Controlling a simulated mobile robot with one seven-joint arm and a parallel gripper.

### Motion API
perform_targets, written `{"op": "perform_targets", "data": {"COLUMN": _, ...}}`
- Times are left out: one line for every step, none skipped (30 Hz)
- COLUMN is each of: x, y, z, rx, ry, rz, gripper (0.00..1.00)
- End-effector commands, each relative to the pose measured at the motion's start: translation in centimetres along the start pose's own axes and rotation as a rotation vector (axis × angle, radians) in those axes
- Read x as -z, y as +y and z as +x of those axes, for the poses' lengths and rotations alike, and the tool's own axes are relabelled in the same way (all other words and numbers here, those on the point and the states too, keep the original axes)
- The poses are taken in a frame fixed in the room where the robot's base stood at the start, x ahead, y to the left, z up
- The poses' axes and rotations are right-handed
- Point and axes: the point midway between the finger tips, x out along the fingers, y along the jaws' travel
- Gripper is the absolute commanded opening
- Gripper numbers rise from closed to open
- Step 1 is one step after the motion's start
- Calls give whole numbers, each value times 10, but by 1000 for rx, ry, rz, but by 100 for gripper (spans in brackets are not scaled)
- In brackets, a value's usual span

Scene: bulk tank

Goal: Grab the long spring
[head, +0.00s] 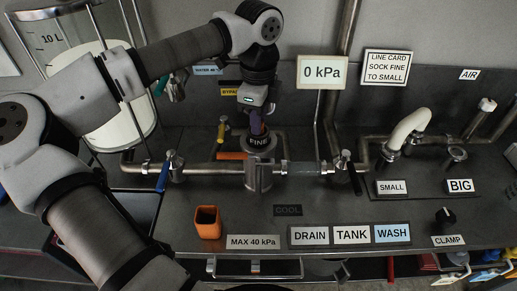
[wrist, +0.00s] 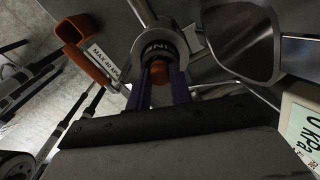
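I cannot make out a long spring in either view. My gripper (head: 257,133) points straight down over the round fitting marked FINE (head: 259,143) on the steel pipe run. In the wrist view, the two dark purple fingers (wrist: 160,80) stand apart, reaching toward the FINE fitting (wrist: 158,46). A small orange-brown piece (wrist: 160,70) shows between the fingers. I cannot tell whether they press on it or only stand around it. The inside of the fitting is hidden.
An orange square cup (head: 207,222) stands on the steel bench at front left. Blue (head: 165,172) and black (head: 352,172) valve handles flank the fitting. A 0 kPa display (head: 322,72) stands behind right. SMALL (head: 391,187) and BIG (head: 459,186) labels sit at right.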

Motion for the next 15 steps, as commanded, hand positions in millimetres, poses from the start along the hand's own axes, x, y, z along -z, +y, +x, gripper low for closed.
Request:
{"op": "perform_targets", "data": {"x": 0, "y": 0, "z": 0, "rx": 0, "ry": 0, "rz": 0, "gripper": 5}}
{"op": "perform_targets", "data": {"x": 0, "y": 0, "z": 0, "rx": 0, "ry": 0, "rz": 0, "gripper": 1}}
{"op": "perform_targets", "data": {"x": 0, "y": 0, "z": 0, "rx": 0, "ry": 0, "rz": 0, "gripper": 0}}
{"op": "perform_targets", "data": {"x": 0, "y": 0, "z": 0, "rx": 0, "ry": 0, "rz": 0, "gripper": 0}}
{"op": "perform_targets", "data": {"x": 0, "y": 0, "z": 0, "rx": 0, "ry": 0, "rz": 0, "gripper": 0}}
{"op": "perform_targets", "data": {"x": 0, "y": 0, "z": 0, "rx": 0, "ry": 0, "rz": 0, "gripper": 0}}
{"op": "perform_targets", "data": {"x": 0, "y": 0, "z": 0, "rx": 0, "ry": 0, "rz": 0, "gripper": 0}}
{"op": "perform_targets", "data": {"x": 0, "y": 0, "z": 0, "rx": 0, "ry": 0, "rz": 0, "gripper": 0}}
{"op": "perform_targets", "data": {"x": 0, "y": 0, "z": 0, "rx": 0, "ry": 0, "rz": 0, "gripper": 0}}
{"op": "perform_targets", "data": {"x": 0, "y": 0, "z": 0, "rx": 0, "ry": 0, "rz": 0, "gripper": 0}}
{"op": "perform_targets", "data": {"x": 0, "y": 0, "z": 0, "rx": 0, "ry": 0, "rz": 0, "gripper": 0}}
{"op": "perform_targets", "data": {"x": 0, "y": 0, "z": -1, "rx": 0, "ry": 0, "rz": 0, "gripper": 0}}
{"op": "perform_targets", "data": {"x": 0, "y": 0, "z": -1, "rx": 1, "ry": 0, "rz": 0, "gripper": 0}}
{"op": "perform_targets", "data": {"x": 0, "y": 0, "z": -2, "rx": 1, "ry": 0, "rz": 0, "gripper": 0}}
{"op": "perform_targets", "data": {"x": 0, "y": 0, "z": -3, "rx": 1, "ry": -1, "rz": -1, "gripper": 0}}
